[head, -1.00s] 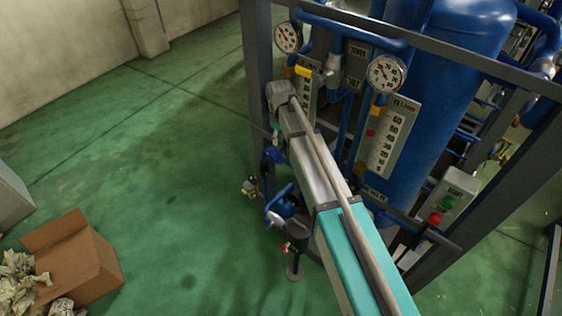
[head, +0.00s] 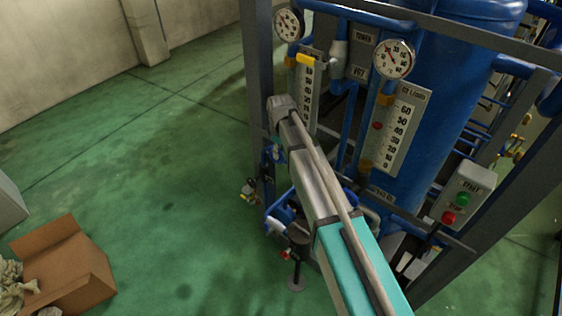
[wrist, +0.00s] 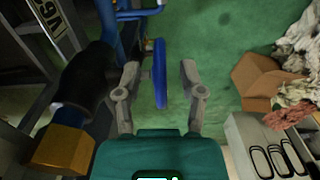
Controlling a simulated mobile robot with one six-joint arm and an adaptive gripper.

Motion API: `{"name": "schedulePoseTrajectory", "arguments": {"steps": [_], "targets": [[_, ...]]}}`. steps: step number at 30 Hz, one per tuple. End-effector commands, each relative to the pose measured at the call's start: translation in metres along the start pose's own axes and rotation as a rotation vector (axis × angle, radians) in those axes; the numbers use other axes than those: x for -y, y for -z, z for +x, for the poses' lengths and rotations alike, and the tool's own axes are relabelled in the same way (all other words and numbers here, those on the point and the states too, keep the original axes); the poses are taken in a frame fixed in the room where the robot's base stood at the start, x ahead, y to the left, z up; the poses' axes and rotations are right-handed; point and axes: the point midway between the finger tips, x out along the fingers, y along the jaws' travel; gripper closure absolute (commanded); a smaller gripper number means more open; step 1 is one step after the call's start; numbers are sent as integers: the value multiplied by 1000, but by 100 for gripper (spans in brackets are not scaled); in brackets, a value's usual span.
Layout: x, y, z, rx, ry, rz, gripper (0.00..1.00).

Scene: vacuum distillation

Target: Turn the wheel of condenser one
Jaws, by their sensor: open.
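In the wrist view a blue wheel (wrist: 160,76) shows nearly edge-on as a thin upright bar. My gripper (wrist: 160,68) is open, with one grey finger on each side of the wheel. Gaps show between the wheel and both fingers, so I see no grip on it. In the head view my arm reaches down along the front of the blue rig, and I cannot make out the gripper there. Blue valve parts (head: 277,216) show low beside my arm, partly hidden by it. I cannot tell which of them is the wheel.
The rig's dark frame post (head: 257,90), dial gauges (head: 394,59) and flow scales (head: 403,130) stand close to my arm. A start/stop box (head: 463,195) is at the right. A cardboard box (head: 70,270) lies lower left. Green floor between is clear.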

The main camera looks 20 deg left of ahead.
Motion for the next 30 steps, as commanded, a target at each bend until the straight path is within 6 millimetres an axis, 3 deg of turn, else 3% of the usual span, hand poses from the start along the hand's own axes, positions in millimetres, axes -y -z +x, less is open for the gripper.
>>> {"name": "schedulePoseTrajectory", "arguments": {"steps": [9,26,30], "targets": [[0,0,24,0,0,1,49],[-1,-1,29,0,0,2,49],[-1,-1,29,0,0,2,75]]}}
